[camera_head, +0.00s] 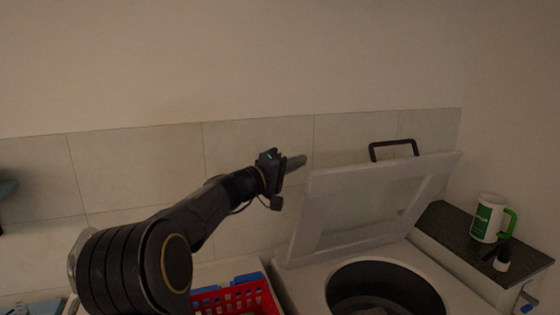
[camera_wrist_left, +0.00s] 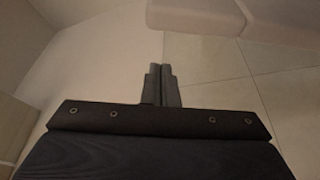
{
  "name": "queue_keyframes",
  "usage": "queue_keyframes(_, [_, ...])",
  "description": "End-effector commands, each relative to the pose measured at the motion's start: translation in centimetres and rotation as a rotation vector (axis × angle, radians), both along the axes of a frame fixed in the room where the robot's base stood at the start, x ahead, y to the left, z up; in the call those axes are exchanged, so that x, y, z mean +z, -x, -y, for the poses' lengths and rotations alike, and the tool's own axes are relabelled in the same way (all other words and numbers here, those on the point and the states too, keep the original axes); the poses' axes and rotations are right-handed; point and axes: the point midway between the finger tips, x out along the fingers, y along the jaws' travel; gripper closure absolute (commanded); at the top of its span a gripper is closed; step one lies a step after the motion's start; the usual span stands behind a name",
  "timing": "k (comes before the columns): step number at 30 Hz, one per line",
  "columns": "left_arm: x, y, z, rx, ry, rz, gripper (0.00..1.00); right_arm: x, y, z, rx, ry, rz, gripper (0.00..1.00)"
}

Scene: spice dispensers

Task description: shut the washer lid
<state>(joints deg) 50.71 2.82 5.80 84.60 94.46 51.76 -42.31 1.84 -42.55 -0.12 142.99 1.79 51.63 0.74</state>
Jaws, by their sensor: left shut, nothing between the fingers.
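The washer lid (camera_head: 330,228) stands raised and tilted back toward the tiled wall in the head view. It is a pale frame with a see-through panel and a dark handle (camera_head: 394,148) on its top edge. Below it, the washer's round opening (camera_head: 386,287) is uncovered, with some cloth inside. My left gripper (camera_head: 300,161) is beside the lid's upper left corner, close to it; I cannot tell whether they touch. Its fingers are shut and empty, and they show together in the left wrist view (camera_wrist_left: 163,70). My right gripper is not in view.
A red basket (camera_head: 236,300) with blue parts sits left of the washer, below my left arm. A dark counter (camera_head: 455,230) on the right holds a white and green mug (camera_head: 487,217) and a small dark bottle (camera_head: 502,260). The tiled wall (camera_head: 258,140) is close behind.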

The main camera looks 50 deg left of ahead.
Motion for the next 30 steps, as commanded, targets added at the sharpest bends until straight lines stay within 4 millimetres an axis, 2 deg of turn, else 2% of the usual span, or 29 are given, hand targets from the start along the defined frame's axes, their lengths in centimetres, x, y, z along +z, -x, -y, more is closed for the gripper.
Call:
queue_keyframes(3, [-0.7,1.0,1.6,0.002,0.001,-0.003,1.0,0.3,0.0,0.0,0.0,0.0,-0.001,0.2])
queue_keyframes(7, [-1.2,1.4,2.6,0.002,0.001,-0.003,1.0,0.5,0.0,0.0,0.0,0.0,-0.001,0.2])
queue_keyframes(22, [-1.6,1.6,3.1,0.002,-0.003,-0.001,1.0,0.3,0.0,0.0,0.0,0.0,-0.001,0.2])
queue_keyframes(26, [-2.0,1.7,3.4,0.001,-0.013,0.004,1.0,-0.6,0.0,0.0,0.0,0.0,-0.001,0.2])
queue_keyframes(30, [-2.9,2.0,4.1,0.0,-0.039,0.016,1.0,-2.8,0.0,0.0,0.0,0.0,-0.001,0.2])
